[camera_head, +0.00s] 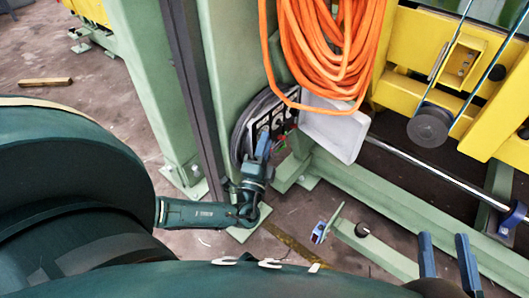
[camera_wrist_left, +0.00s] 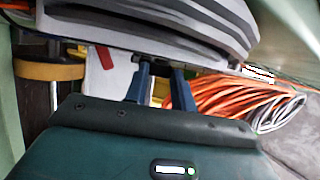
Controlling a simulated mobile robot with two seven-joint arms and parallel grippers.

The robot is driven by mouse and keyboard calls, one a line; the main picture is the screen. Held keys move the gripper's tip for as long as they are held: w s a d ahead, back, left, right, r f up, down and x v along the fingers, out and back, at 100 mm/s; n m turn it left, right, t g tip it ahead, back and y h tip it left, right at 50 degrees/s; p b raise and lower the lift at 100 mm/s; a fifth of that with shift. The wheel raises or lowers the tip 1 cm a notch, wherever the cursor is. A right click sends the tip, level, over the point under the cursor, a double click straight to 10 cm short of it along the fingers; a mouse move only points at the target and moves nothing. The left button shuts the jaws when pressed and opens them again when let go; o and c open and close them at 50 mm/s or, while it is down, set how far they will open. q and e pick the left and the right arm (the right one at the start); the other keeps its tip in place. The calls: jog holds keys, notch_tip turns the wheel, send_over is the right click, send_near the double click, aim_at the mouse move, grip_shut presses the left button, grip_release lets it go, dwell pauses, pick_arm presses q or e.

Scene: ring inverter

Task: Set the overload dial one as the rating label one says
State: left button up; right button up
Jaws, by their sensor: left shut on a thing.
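A round grey housing (camera_head: 241,137) on the green column holds a dark panel (camera_head: 277,108) with small pale-marked dials. My left gripper (camera_head: 263,146) reaches up to the lower part of this panel, its blue fingers shut on what appears to be overload dial one. The fingers and the housing's rim hide the dial, and I cannot read its setting. In the left wrist view the two fingers (camera_wrist_left: 161,85) pass behind the housing's rim (camera_wrist_left: 190,25). I cannot make out the rating label. My right gripper (camera_head: 447,258) is open and empty at the lower right.
A white open cover (camera_head: 337,129) stands right of the panel. A coil of orange cable (camera_head: 325,45) hangs above it. A green beam (camera_head: 400,212) and a metal rod (camera_head: 430,165) run to the right. A yellow frame (camera_head: 415,50) is at the upper right.

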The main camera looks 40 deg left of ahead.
jog(key=shift+a, duration=0.1)
dwell(0.4)
pick_arm(q)
jog(key=o, duration=1)
jog(key=v, duration=0.7)
jog(key=shift+s+d+f, duration=0.1)
jog(key=shift+s+f, duration=0.1)
pick_arm(e)
jog(key=shift+f, duration=0.1)
